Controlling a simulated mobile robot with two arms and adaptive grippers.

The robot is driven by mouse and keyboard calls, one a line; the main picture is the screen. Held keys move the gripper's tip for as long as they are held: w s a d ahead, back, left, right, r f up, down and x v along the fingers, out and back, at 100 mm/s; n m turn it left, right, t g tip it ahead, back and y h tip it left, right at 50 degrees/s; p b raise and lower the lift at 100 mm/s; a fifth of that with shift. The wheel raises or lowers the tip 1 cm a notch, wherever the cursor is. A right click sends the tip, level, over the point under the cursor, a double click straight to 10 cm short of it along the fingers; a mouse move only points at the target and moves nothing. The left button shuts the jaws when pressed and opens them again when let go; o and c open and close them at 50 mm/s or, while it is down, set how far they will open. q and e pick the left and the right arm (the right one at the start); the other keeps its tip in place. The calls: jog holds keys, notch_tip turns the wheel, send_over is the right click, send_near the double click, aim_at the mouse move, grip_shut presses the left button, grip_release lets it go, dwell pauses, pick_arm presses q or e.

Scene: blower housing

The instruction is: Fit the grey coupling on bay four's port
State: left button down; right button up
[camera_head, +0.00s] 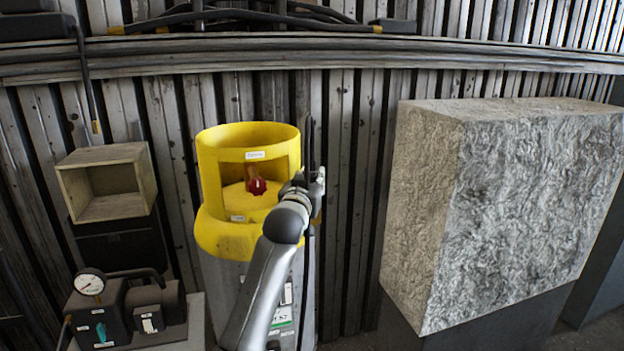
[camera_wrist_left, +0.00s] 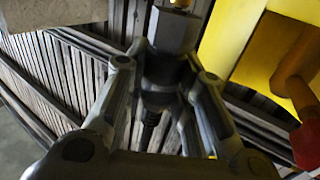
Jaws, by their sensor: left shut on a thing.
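My left gripper (camera_head: 306,188) is at the right edge of a yellow collar on a grey cylinder, in the head view. In the left wrist view, its fingers (camera_wrist_left: 165,72) are shut on the grey coupling (camera_wrist_left: 174,30). The yellow collar (camera_head: 225,235) has an open window with a red knob (camera_head: 257,186) inside. The knob also shows at the right edge of the wrist view (camera_wrist_left: 306,145). I cannot make out bay four's port. My right gripper is out of view.
A large rough stone-like block (camera_head: 530,200) stands on a dark base at the right. An open wooden box (camera_head: 130,205) stands at the left, above a pump with a round gauge (camera_head: 90,282). A ribbed metal wall with a horizontal rail (camera_head: 400,55) closes the back.

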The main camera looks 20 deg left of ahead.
pick_arm(q)
jog(key=shift+f+b, duration=0.45)
jog(key=shift+f, duration=0.6)
jog(key=c, duration=1.1)
grip_release()
jog(key=shift+s, duration=0.1)
jog(key=s, duration=0.8)
jog(key=s+d, duration=0.1)
jog(key=s, duration=0.3)
jog(key=shift+w, duration=0.1)
